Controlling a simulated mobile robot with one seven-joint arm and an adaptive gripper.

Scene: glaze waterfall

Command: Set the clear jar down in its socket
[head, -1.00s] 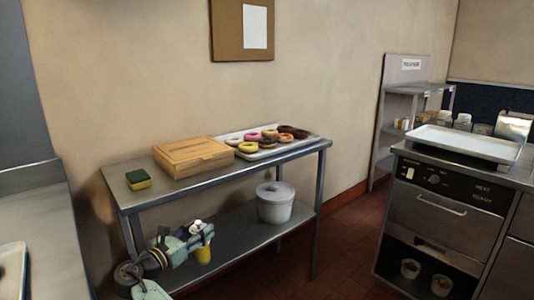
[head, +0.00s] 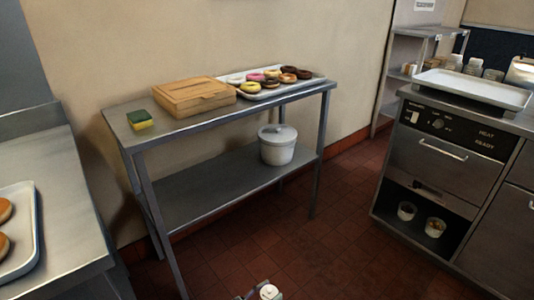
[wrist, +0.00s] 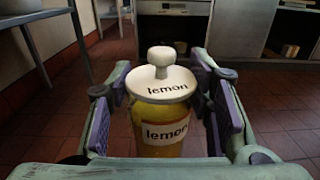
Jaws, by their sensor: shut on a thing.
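The clear jar (wrist: 163,138) has yellow contents, a white label reading "lemon" and a white knobbed lid. It stands upright between the purple-padded fingers of my gripper (wrist: 166,112), which is shut on it. Red floor tiles show behind and below it in the wrist view. In the head view only the lid (head: 269,291) and a bit of my gripper show at the bottom edge. No socket for the jar can be made out in either view.
A steel table (head: 222,195) holds a wooden box (head: 180,96), a sponge (head: 140,120) and a doughnut tray (head: 318,78); a white pot (head: 277,147) stands below. A steel unit (head: 445,160) is at right, with several small jars (head: 473,66) behind its tray. Open floor lies between.

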